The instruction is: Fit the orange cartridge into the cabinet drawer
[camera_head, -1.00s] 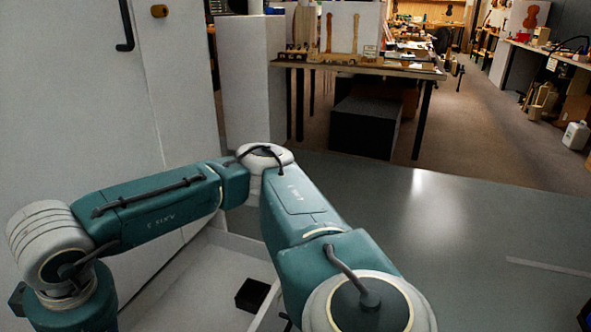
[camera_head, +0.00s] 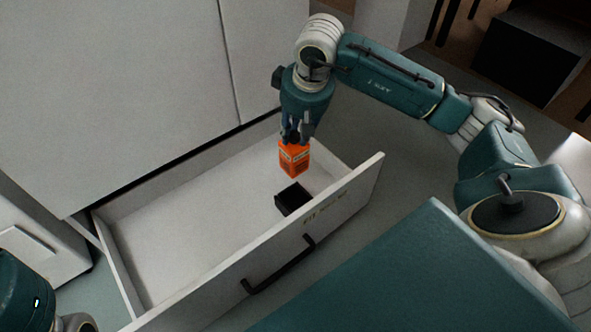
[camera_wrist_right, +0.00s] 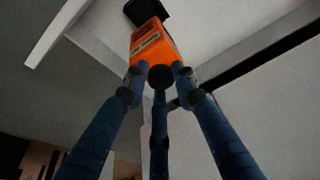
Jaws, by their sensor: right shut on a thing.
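The orange cartridge (camera_head: 293,158) hangs upright from my right gripper (camera_head: 294,138), whose fingers are closed around its top. It appears held above the open cabinet drawer (camera_head: 190,230), just up-picture from a small black open-topped holder (camera_head: 290,199) near the drawer's front panel. In the right wrist view the cartridge (camera_wrist_right: 153,47) sits between the gripper fingers (camera_wrist_right: 158,78), with the black holder (camera_wrist_right: 147,10) beyond it. The exact height of the cartridge over the drawer floor is hard to tell. Part of my left arm shows at lower left; its gripper is out of view.
The drawer's front panel (camera_head: 345,195) carries a dark handle (camera_head: 280,266) and rises as a wall beside the holder. The white cabinet face (camera_head: 120,90) stands behind the drawer. The rest of the drawer floor looks empty.

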